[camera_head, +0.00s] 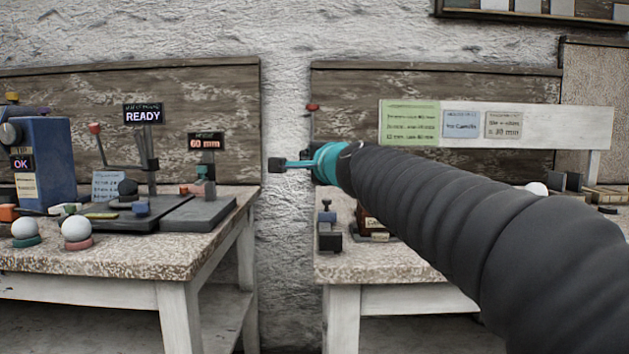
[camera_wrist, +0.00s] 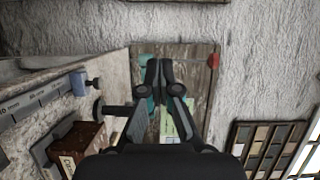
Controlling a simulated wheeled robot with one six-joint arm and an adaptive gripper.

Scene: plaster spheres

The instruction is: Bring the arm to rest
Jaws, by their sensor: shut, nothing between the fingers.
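My arm reaches in from the lower right in the head view, wrapped in a dark ribbed sleeve with a teal band near its end. My gripper (camera_head: 275,165) is at the arm's tip, over the gap between the two tables and in front of the white wall. In the wrist view my gripper (camera_wrist: 159,68) shows its two dark fingers together at the tips. Nothing is held between them. Part of the right table is hidden behind my arm.
The left table (camera_head: 120,258) bears a blue machine (camera_head: 45,150), a stand with a READY display (camera_head: 143,115) and two white spheres on coloured rings. The right table (camera_head: 345,268) bears a small dark device (camera_head: 328,232) and a white sphere (camera_head: 537,188). A gap separates the tables.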

